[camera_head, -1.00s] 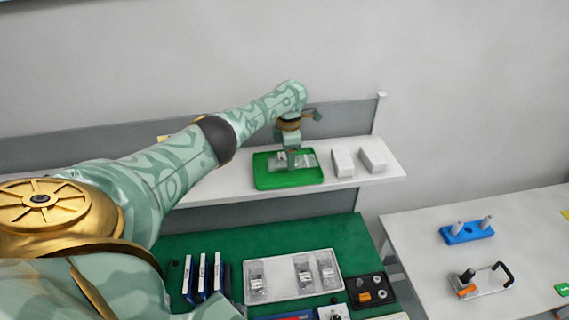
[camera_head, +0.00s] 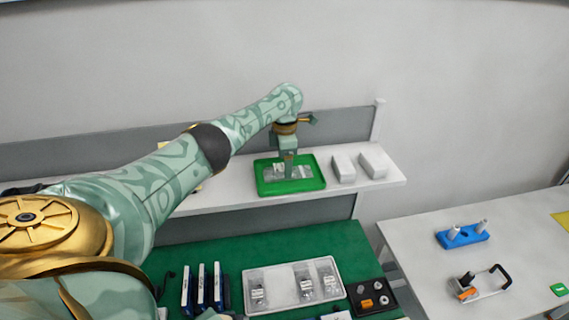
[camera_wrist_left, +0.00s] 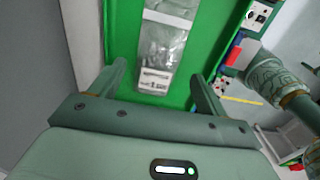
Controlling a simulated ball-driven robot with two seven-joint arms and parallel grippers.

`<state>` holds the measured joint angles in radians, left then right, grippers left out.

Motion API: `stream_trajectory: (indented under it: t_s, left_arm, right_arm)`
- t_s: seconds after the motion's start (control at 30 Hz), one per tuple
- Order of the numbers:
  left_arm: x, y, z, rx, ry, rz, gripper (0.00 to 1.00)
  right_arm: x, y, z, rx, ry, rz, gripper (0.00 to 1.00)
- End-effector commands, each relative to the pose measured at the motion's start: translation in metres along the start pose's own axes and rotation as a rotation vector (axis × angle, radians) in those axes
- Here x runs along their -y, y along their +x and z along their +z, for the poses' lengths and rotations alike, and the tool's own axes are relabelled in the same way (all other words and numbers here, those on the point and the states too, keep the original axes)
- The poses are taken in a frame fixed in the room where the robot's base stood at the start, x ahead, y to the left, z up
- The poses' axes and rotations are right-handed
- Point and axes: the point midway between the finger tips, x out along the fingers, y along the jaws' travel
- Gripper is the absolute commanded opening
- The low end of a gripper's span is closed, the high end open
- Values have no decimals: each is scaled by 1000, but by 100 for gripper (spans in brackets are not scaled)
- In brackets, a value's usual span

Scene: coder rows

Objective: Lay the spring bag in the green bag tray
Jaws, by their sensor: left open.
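The green bag tray (camera_head: 262,186) lies on the white shelf along the wall. The spring bag (camera_head: 301,171), clear and grey, lies in it, partly hidden behind my left gripper (camera_head: 288,174). In the left wrist view the bag (camera_wrist_left: 163,45) shows a white label at its near end, against the green tray floor (camera_wrist_left: 122,40). My left gripper (camera_wrist_left: 160,85) is open, one finger on each side of the bag and apart from it. My right gripper is not in view.
Two white boxes (camera_head: 343,168) stand right of the tray. Below the shelf, a green bench mat (camera_head: 300,240) holds a white tray (camera_head: 283,271) of clear bags, blue-spined upright items (camera_head: 201,287) and a black parts tray (camera_head: 368,301). A side table (camera_head: 400,235) is at right.

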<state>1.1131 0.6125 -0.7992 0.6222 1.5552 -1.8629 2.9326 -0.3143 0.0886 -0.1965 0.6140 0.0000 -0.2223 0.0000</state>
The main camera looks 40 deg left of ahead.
Motion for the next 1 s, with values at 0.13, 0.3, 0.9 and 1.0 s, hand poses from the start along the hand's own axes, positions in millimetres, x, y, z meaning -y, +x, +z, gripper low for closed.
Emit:
stream_trajectory:
  t_s: [0.13, 0.3, 0.9, 1.0]
  left_arm:
    - [-1, -44, 0, 3, 1, 3, 76]
    - [0, -81, 0, 0, 0, 0, 76]
    - [22, -79, 37, 50, 218, 60, 76]
    - [60, -63, 89, 144, 542, 168, 76]
  right_arm:
    - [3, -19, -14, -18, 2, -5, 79]
    - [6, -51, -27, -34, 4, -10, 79]
    - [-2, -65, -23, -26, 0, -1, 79]
    - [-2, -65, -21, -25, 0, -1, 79]
